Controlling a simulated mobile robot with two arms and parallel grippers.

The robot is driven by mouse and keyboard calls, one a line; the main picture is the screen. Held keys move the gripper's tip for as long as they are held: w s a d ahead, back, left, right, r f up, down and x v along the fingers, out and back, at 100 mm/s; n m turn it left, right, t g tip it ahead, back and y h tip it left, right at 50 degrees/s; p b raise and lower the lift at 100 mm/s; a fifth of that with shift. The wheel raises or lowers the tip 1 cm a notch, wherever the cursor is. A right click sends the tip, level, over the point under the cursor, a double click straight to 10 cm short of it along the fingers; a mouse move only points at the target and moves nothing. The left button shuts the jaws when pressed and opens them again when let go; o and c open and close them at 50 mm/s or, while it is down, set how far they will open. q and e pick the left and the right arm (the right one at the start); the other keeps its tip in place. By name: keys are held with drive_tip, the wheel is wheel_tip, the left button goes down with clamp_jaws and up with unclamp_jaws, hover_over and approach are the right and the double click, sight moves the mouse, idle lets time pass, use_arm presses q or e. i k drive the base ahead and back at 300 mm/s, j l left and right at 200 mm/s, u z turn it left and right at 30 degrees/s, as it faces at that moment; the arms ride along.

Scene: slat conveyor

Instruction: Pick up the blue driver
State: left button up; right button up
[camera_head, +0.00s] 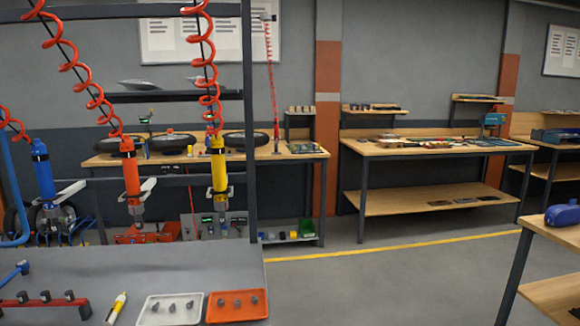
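The blue driver (42,172) hangs upright at the left, with a black band near its top and a grey lower end. A pale bracket-like part sticks out to its right. A red-orange driver (131,168) and a yellow driver (219,172) hang in the same row to its right, each below a red coiled hose. A red coil at the left edge shows only in part, and I cannot tell whether it joins the blue driver. Neither of my grippers is in view.
A grey bench (150,268) in front carries a white tray (150,318), an orange tray (236,318), a yellow marker-like tool (116,307) and a red rack (40,306). A dark post (249,120) stands right of the drivers. Open floor (390,275) lies right of the bench.

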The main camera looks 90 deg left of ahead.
sight(42, 172)
drive_tip(key=u, duration=4.15)
